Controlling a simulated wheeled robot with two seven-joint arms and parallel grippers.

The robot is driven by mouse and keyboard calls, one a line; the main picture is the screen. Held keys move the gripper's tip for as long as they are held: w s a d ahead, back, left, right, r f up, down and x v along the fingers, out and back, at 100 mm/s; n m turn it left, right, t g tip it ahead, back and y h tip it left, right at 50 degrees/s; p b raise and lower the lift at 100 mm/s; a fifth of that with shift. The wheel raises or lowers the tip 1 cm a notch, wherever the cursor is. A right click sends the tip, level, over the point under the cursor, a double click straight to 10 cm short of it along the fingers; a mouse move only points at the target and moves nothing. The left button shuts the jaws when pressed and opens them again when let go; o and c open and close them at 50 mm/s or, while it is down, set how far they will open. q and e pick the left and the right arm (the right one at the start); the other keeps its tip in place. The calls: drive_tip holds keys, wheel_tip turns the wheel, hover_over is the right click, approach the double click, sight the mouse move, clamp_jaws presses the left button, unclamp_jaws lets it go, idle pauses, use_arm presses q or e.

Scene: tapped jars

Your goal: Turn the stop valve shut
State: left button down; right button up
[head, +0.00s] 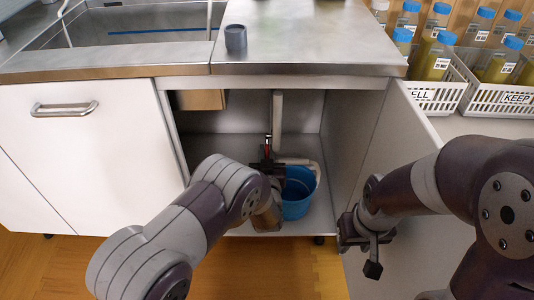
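The stop valve is mostly hidden; a small red part (267,143), which may be its handle, shows on the pipework inside the open sink cabinet. My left gripper (266,166) is inside the cabinet, at or just below this red part. My forearm and the small picture size hide whether its fingers touch the valve or are open or shut. My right gripper (368,250) is outside the cabinet at the right, in front of the open door's inner face. Its fingers point down, and I cannot tell their opening. I see nothing held in it.
A blue bucket (298,193) stands on the cabinet floor right beside my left gripper. A white pipe (278,112) comes down above. The open cabinet door (408,135) bounds the right side. A grey cup (235,40) stands on the counter. White crates (436,97) with bottles are at upper right.

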sight(267, 149)
use_arm(q)
drive_tip(key=shift+f, duration=0.1)
drive_tip(key=shift+w+f+t+b, duration=0.1)
drive_tip(key=shift+f+t+b, duration=0.2)
drive_tip(key=shift+b, duration=0.4)
drive_tip(key=w+t+b, duration=0.1)
drive_tip(key=t+b, duration=0.1)
drive_tip(key=b, duration=0.2)
drive_tip(key=w+f+t+b, duration=0.1)
drive_tip(key=t+b, duration=0.1)
drive_tip(key=b, duration=0.3)
drive_tip(key=t+b, duration=0.3)
drive_tip(key=b, duration=0.2)
drive_tip(key=shift+w+f, duration=0.15)
drive_tip(key=shift+w, duration=0.25)
drive_tip(key=shift+w+r+t+b, duration=0.15)
drive_tip(key=shift+r+t+b, duration=0.1)
drive_tip(key=shift+t+b, duration=0.35)
drive_tip(key=shift+r, duration=0.1)
drive_tip(key=c, duration=1.2)
unclamp_jaws()
drive_tip(key=shift+o, duration=0.2)
